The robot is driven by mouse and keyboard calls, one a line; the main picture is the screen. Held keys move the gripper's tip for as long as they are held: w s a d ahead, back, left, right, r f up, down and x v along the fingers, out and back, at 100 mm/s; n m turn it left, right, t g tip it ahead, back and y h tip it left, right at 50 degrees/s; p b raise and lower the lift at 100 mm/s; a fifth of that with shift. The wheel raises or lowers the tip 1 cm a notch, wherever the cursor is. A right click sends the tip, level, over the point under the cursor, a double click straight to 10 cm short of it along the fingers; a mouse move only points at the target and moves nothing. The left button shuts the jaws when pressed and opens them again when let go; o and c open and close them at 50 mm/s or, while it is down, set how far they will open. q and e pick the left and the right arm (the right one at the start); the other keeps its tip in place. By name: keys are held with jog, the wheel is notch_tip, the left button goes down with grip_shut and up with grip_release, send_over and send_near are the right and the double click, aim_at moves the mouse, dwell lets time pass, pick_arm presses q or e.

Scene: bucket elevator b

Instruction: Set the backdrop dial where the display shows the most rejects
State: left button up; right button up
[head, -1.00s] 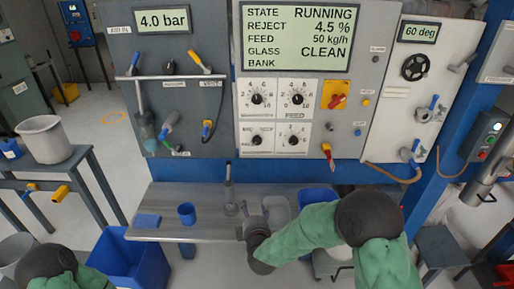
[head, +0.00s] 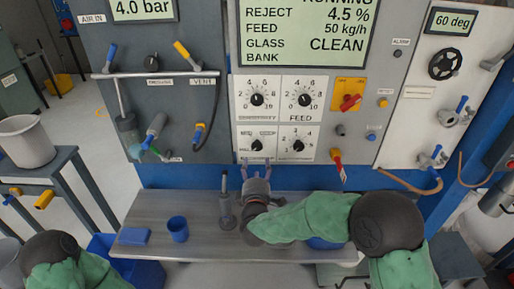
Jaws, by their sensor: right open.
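The white dial panel (head: 277,118) holds two rows of black dials. The upper ones are the sensitivity dial (head: 257,100) and the feed dial (head: 304,100). Below are a lower-left dial (head: 257,146) and a lower-right dial (head: 298,146); their small labels are too blurred to tell which is the backdrop dial. The display (head: 300,30) reads reject 4.5 %, feed 50 kg/h, glass CLEAN; the BANK line is blank. My right gripper (head: 255,165) is open and empty, fingers pointing up just below the lower-left dial. My left gripper is out of view; only its arm shows.
A grey shelf (head: 150,208) below the panel carries a blue cup (head: 178,229), a blue block (head: 134,236) and an upright grey tool (head: 226,205). A red-handled lever (head: 338,165) and an orange switch plate (head: 347,94) are right of the dials.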

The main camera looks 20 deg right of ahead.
aim_at(257, 148)
jog(key=b+x, duration=0.2)
jog(key=x, duration=0.7)
jog(key=shift+w+d, duration=0.15)
jog(key=shift+w, duration=0.2)
jog(key=c, duration=1.1)
